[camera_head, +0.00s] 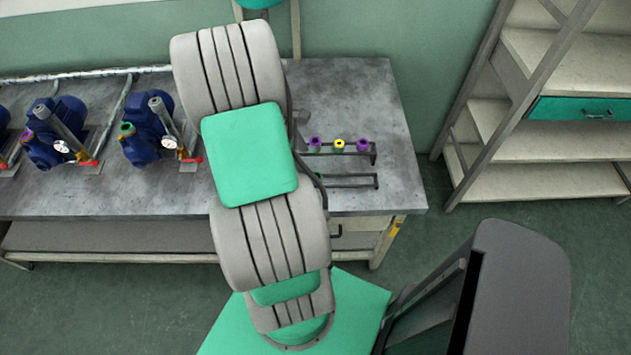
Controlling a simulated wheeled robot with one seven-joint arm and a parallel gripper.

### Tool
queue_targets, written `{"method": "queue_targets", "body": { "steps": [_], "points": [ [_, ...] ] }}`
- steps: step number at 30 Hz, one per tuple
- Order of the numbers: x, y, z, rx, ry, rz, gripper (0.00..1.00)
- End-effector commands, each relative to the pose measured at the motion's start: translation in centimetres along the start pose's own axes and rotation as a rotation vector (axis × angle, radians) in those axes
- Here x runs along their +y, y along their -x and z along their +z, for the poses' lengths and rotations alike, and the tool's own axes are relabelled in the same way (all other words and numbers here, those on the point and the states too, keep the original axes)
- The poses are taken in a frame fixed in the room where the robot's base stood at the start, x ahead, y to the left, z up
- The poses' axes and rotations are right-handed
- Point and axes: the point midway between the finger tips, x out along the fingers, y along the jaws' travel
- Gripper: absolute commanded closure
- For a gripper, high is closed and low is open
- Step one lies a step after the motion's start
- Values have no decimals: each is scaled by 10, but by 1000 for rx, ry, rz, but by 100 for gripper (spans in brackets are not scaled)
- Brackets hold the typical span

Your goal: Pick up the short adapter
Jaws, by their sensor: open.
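A small dark rack (375,158) stands on the right part of the grey workbench. Three small fittings are in its back row: a purple-topped one (315,142), a yellow-topped one (339,144) and another purple-topped one (362,145). I cannot tell which of them, if any, is the short adapter; they are too small. The rack's front row looks empty where it shows. My arm crosses the bench just left of the rack and hides the rack's left end. My gripper is hidden behind the arm.
Blue pumps (148,130) with gauges and red-tipped handles stand on the workbench (350,88) at the left. A shelf unit (552,180) with a green drawer (585,108) stands at the right. The bench top right of the rack is clear. Green floor shows between bench and shelves.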

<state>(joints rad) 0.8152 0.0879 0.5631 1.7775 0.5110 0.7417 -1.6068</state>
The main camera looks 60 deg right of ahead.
Motion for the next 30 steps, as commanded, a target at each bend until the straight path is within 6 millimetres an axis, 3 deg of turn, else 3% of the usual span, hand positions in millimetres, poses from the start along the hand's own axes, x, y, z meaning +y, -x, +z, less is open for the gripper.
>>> {"method": "queue_targets", "body": {
  "steps": [3,15,23,30],
  "points": [
    [-1,-22,10,-17,26,-21,43],
    [-7,-82,8,-14,27,-18,43],
    [-7,-87,7,-13,26,-15,43],
    [-7,-87,7,-12,26,-15,62]
  ]
}}
